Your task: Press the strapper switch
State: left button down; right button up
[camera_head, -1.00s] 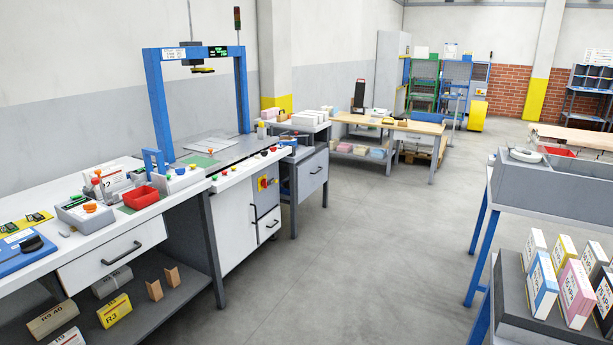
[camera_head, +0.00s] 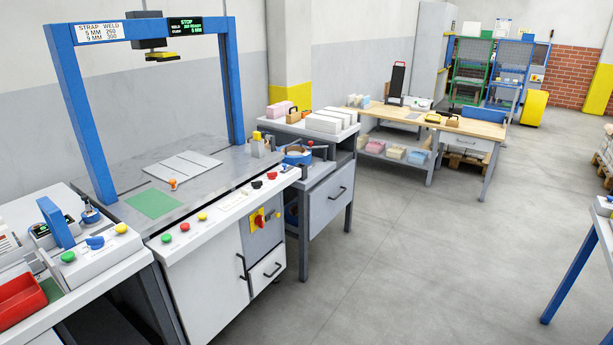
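The strapper (camera_head: 200,270) stands at left centre, a white cabinet with a grey top and a blue arch (camera_head: 78,120) over it. A red rotary switch on a yellow plate (camera_head: 258,221) is on its grey front panel. Green (camera_head: 166,238), red (camera_head: 184,226) and yellow (camera_head: 202,216) buttons sit on the front control strip, with black (camera_head: 257,184) and red (camera_head: 271,176) knobs farther right. A display (camera_head: 186,27) on the arch shows STOP in green. Neither of my grippers is in view.
A bench with a red tray (camera_head: 20,298) and a small button unit (camera_head: 95,265) adjoins on the left. A grey side cabinet (camera_head: 325,195) stands to the right, with a wooden table (camera_head: 470,127) beyond. The floor (camera_head: 420,260) in front and to the right is clear.

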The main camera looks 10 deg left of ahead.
aim_at(259, 220)
jog(key=i+j+z, duration=0.1)
jog(key=i, duration=1.65)
